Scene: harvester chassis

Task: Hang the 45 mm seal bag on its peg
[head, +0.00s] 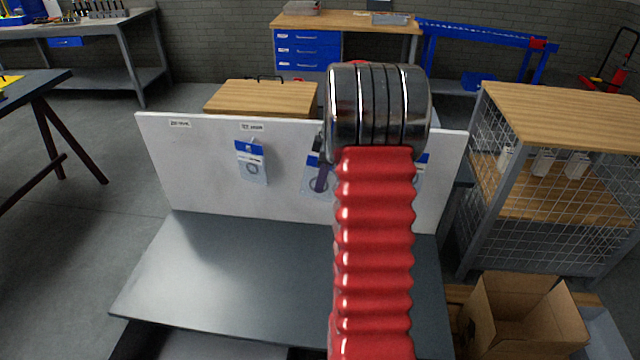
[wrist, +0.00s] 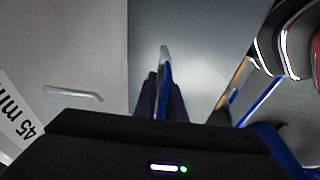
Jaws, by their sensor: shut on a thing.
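My gripper (head: 321,178) is in front of the white board, partly hidden behind my arm in the head view. Its dark fingers (wrist: 160,100) are shut on a seal bag (wrist: 165,85), seen nearly edge-on in the wrist view. In the head view this bag (head: 313,184) shows a blue header and a ring, with its right part hidden. A bare peg (wrist: 75,93) sticks out of the board beside a label reading "45 mm" (wrist: 20,117) in the wrist view. The bag is apart from this peg. My arm hides this label in the head view.
The white board (head: 200,160) stands at the back of a grey bench top (head: 230,265), which is clear. Another bag (head: 251,165) hangs left of my gripper under a label (head: 252,127). A further bag (head: 422,160) shows partly behind my arm.

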